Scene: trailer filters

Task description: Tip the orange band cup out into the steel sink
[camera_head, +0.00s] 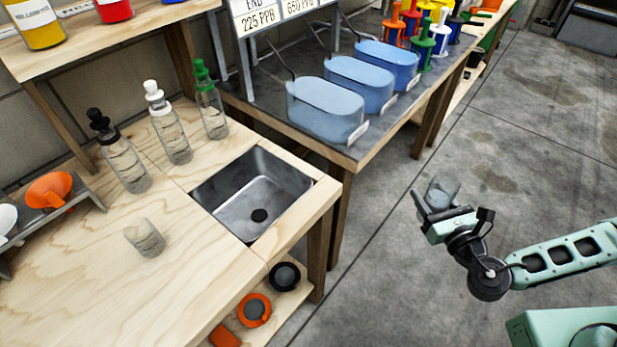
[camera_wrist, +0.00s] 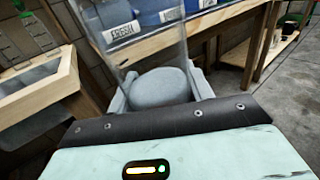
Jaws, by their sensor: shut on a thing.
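My gripper (camera_head: 437,207) is shut on a clear cup (camera_head: 443,190), out over the floor to the right of the benches. The cup looks upright in the head view. In the wrist view the clear cup (camera_wrist: 150,45) stands between the two fingers, with a grey round surface at its lower end. I cannot make out an orange band on it, and its contents are unclear. The steel sink (camera_head: 240,205) is set into the wooden bench, well left of my gripper, with a dark drain in its floor. Another clear cup (camera_head: 145,237) stands on the bench left of the sink.
Three capped bottles (camera_head: 168,130) stand behind and left of the sink. Blue tanks (camera_head: 325,108) line the dark-topped table (camera_head: 345,150) beyond it. A rack with an orange funnel (camera_head: 48,190) is at far left. Open concrete floor lies between my gripper and the benches.

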